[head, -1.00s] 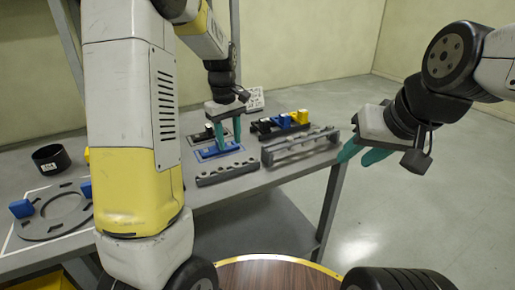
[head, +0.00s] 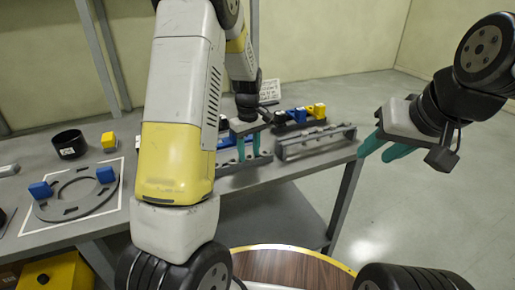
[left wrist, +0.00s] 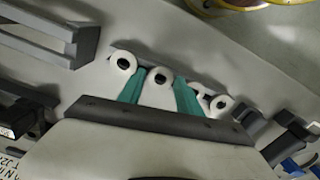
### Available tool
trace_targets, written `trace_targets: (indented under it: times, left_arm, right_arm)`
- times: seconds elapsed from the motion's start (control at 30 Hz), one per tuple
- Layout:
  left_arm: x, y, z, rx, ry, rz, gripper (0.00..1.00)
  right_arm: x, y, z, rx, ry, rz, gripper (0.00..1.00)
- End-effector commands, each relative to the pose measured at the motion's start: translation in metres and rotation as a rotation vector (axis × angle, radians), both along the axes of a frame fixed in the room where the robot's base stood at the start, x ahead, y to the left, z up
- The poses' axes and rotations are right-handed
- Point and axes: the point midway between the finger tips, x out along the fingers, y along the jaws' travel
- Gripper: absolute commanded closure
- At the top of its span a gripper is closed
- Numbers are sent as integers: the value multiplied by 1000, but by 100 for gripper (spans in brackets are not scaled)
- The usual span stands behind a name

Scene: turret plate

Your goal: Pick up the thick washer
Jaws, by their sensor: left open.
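In the left wrist view several pale rings with dark centres lie in a row on a strip. A middle ring (left wrist: 159,77) shows between the green fingers of my left gripper (left wrist: 154,82), which is open. I cannot tell which ring is the thick washer or whether a finger touches one. In the head view my left gripper (head: 247,150) points down over the low dark holed rack (head: 233,168) at the table's front edge; its rings are too small to make out there. My right gripper (head: 377,150) is open and empty, off the table's right end.
A grey raised rail (head: 312,143) stands right of the rack, with blue and yellow blocks (head: 319,110) behind. A grey ring plate (head: 78,195) with blue blocks, a black cup (head: 69,144) and a yellow block (head: 108,141) lie left. My left arm hides the table's middle.

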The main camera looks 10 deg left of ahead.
Motion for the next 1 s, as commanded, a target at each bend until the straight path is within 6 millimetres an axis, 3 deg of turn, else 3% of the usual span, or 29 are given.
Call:
trace_targets:
  times: [0.37, 0.6, 1.0]
  left_arm:
    - [0, 0, -2, 0, 1, 0, 59]
    - [0, 0, -2, -1, 1, 0, 100]
    - [0, 0, 0, 0, 0, 0, 100]
  right_arm:
    - [0, 0, 0, 0, 0, 0, 64]
    - [0, 0, 0, 0, 0, 0, 64]
    - [0, 0, 0, 0, 0, 0, 64]
